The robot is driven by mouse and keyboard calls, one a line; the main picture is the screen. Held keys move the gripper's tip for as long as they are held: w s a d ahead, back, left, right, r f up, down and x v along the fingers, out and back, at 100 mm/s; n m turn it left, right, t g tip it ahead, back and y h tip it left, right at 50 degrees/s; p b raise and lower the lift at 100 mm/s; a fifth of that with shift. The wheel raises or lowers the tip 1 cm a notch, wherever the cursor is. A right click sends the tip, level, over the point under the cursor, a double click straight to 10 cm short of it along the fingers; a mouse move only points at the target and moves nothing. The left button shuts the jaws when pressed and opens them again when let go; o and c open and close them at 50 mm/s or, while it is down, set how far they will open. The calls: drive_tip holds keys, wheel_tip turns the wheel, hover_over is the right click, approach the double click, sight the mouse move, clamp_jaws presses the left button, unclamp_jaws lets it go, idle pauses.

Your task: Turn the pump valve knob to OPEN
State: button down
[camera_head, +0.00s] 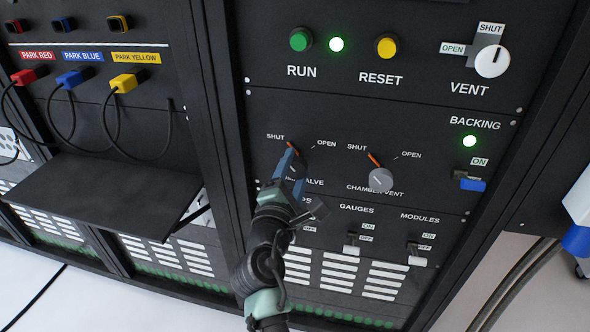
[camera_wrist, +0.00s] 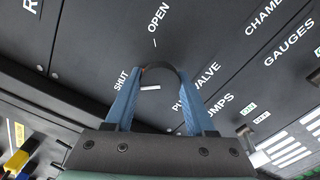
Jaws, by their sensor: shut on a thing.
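The pump valve knob (camera_wrist: 160,70) is a dark round knob on the black panel, between the SHUT and OPEN labels. In the wrist view my gripper (camera_wrist: 158,80) has its two blue fingers on either side of it, closed on it. In the head view my gripper (camera_head: 290,162) covers most of this knob and part of the PUMP VALVE label. A small orange mark (camera_head: 292,146) shows above the fingers, on the side of the SHUT label (camera_head: 275,137). The OPEN label (camera_head: 326,143) is to the right.
The chamber vent knob (camera_head: 381,180) is close on the right, with its own SHUT and OPEN labels. Small switches (camera_head: 352,245) sit below. A black shelf (camera_head: 105,197) juts out at the left. RUN (camera_head: 300,40) and RESET (camera_head: 386,47) buttons are above.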

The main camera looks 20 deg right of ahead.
drive_tip(key=m+b, duration=0.1)
drive_tip(key=m, duration=0.3)
drive_tip(key=shift+f+b, duration=0.1)
drive_tip(key=shift+b, duration=0.3)
drive_tip(key=m+b, duration=0.2)
drive_tip(key=m, duration=0.2)
drive_tip(key=shift+m, duration=0.4)
drive_tip(key=m+b, duration=0.2)
drive_tip(key=m, duration=0.2)
drive_tip(key=shift+m+b, duration=0.3)
drive_tip(key=shift+b, duration=0.05)
drive_tip(key=shift+m+b, duration=0.9)
drive_tip(key=shift+m, duration=0.9)
drive_tip(key=shift+c, duration=1.3)
unclamp_jaws()
drive_tip(key=shift+r, duration=0.2)
drive_tip(key=shift+s, duration=0.1)
